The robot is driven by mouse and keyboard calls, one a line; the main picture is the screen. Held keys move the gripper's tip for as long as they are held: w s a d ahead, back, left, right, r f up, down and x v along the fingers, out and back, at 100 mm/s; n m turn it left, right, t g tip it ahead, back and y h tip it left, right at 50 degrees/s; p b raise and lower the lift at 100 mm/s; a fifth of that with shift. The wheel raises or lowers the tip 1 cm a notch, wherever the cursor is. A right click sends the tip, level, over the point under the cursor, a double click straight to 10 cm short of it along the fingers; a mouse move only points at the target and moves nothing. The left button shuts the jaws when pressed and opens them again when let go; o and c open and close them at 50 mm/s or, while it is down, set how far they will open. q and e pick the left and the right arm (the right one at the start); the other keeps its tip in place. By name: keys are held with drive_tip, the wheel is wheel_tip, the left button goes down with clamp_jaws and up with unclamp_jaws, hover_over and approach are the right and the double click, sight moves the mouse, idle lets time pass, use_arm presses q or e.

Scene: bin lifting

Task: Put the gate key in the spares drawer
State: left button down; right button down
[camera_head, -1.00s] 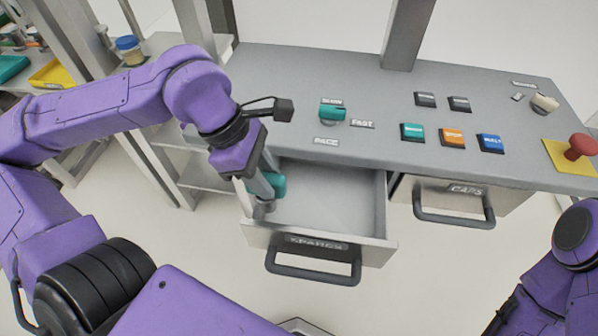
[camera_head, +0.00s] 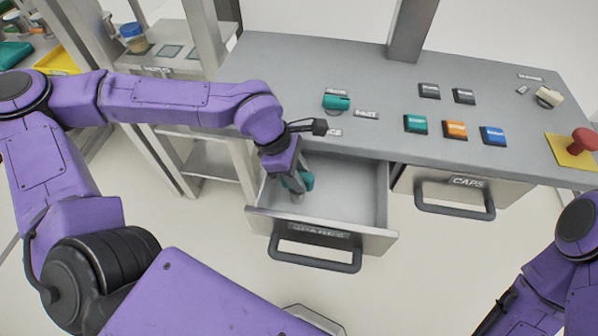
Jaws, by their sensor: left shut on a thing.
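The spares drawer (camera_head: 380,238) stands pulled open below the grey console, and its label shows on the front above a dark bar handle. My left gripper (camera_head: 296,192) points down inside the left part of the drawer. It is shut on a teal piece, which I take to be the gate key (camera_head: 307,181). My gripper hides part of the key, and I cannot tell whether the key touches the drawer floor. The rest of the drawer looks empty. My right arm shows at the lower right, but its gripper is out of view.
The caps drawer (camera_head: 478,184) is shut to the right. The console top (camera_head: 290,60) carries a teal knob (camera_head: 337,102), several coloured buttons and a red knob (camera_head: 583,139) on a yellow plate. A metal upright (camera_head: 243,165) stands close left of the open drawer.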

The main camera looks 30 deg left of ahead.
use_arm(q)
drive_tip(key=c, duration=0.8)
unclamp_jaws()
drive_tip(key=shift+o, duration=0.2)
drive_tip(key=v, duration=1.2)
drive_tip(key=shift+r, duration=0.15)
